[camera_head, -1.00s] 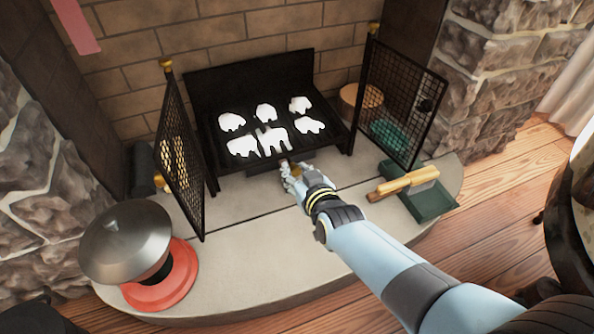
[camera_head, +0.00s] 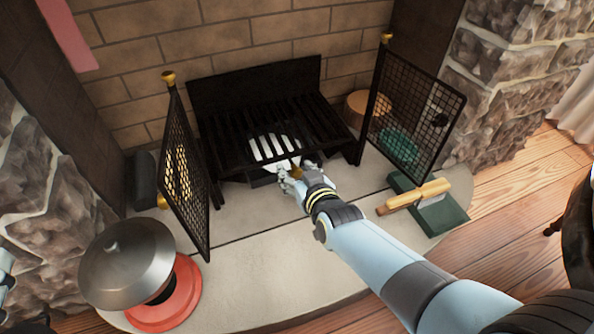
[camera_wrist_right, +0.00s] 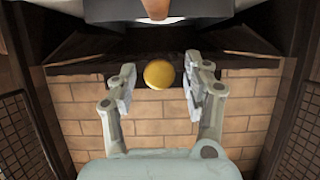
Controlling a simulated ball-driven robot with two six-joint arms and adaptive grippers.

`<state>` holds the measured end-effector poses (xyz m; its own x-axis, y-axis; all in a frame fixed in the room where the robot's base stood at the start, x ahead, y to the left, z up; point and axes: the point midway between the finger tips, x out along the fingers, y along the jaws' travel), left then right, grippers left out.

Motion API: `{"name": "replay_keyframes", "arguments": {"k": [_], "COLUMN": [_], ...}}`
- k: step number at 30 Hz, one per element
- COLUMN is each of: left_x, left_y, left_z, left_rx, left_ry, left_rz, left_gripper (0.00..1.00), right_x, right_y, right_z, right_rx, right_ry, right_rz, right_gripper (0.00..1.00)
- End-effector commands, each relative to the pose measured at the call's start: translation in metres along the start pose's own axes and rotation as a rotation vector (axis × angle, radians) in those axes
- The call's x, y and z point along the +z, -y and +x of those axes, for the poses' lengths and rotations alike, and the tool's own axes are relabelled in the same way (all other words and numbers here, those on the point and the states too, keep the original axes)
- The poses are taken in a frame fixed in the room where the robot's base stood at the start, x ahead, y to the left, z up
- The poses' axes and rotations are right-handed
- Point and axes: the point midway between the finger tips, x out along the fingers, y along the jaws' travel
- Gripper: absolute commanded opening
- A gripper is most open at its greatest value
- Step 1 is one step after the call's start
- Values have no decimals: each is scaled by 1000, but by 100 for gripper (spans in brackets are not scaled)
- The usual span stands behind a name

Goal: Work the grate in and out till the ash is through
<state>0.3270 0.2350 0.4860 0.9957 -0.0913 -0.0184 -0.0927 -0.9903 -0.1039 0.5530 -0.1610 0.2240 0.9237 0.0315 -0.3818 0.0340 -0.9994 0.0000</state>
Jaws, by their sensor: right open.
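The black grate (camera_head: 318,112) stands in the fireplace, and its bars are bare on top. White ash (camera_head: 272,148) shows through the gaps between the front bars, below them. A round brass knob (camera_wrist_right: 158,74) shows in the right wrist view; a bit of brass also shows at the grate's front in the head view. My right gripper (camera_wrist_right: 158,88) is open, with a finger on each side of the knob and a visible gap on both sides. In the head view my right gripper (camera_head: 297,172) is at the grate's front edge. My left gripper's fingers are not visible.
Black mesh screens stand at left (camera_head: 183,180) and right (camera_head: 415,110) of the grate. A green dustpan with a wooden-handled brush (camera_head: 418,196) lies at right. The middle of the pale hearth (camera_head: 255,262) is clear.

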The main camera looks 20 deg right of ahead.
Motion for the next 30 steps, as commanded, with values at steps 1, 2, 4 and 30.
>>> {"name": "replay_keyframes", "arguments": {"k": [1,2,4,30], "left_x": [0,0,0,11], "left_y": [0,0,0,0], "left_z": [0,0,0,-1], "left_rx": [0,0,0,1], "left_ry": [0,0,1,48], "left_rz": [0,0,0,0], "left_gripper": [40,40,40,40], "right_x": [1,1,2,8], "right_y": [0,0,0,0], "right_z": [-2,-4,-12,-74], "right_rx": [0,0,0,1], "right_ry": [1,1,2,37], "right_rz": [0,0,0,1], "right_gripper": [50,50,50,50]}}
